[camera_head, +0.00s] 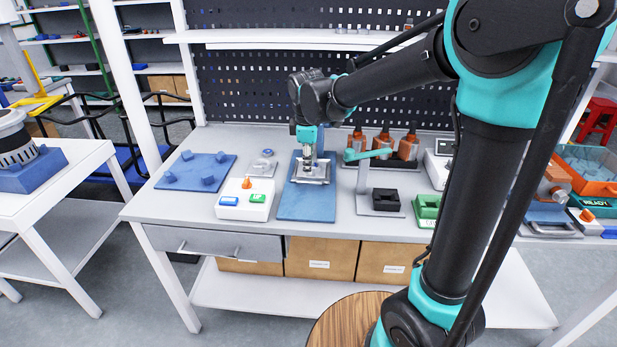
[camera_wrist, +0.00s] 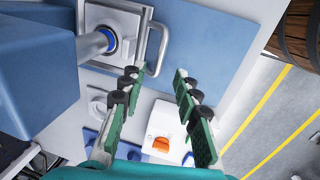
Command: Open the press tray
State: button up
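The press tray (camera_wrist: 112,20) is a silver metal plate with a loop handle (camera_wrist: 163,42) on one side. A round ram with a blue ring (camera_wrist: 112,40) stands over the plate. In the head view the press tray (camera_head: 312,176) sits on a blue base plate (camera_head: 307,206) on the bench. My gripper (camera_wrist: 156,74) is open, its two green-backed fingers spread with nothing between them. In the wrist view the fingertips appear just short of the handle; contact cannot be told. In the head view my gripper (camera_head: 307,160) is over the tray and partly hides it.
A white control box (camera_head: 246,198) with an orange button stands left of the base plate. A blue plate with pegs (camera_head: 195,170) lies further left. A turquoise-lever fixture (camera_head: 370,153) with a black block (camera_head: 386,198) stands close on the right. The bench front is clear.

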aim_at(309, 182)
jog(key=f, duration=0.4)
jog(key=w+f, duration=0.1)
jog(key=f, duration=0.1)
jog(key=shift+f, duration=0.2)
jog(key=shift+c, duration=0.6)
grip_shut()
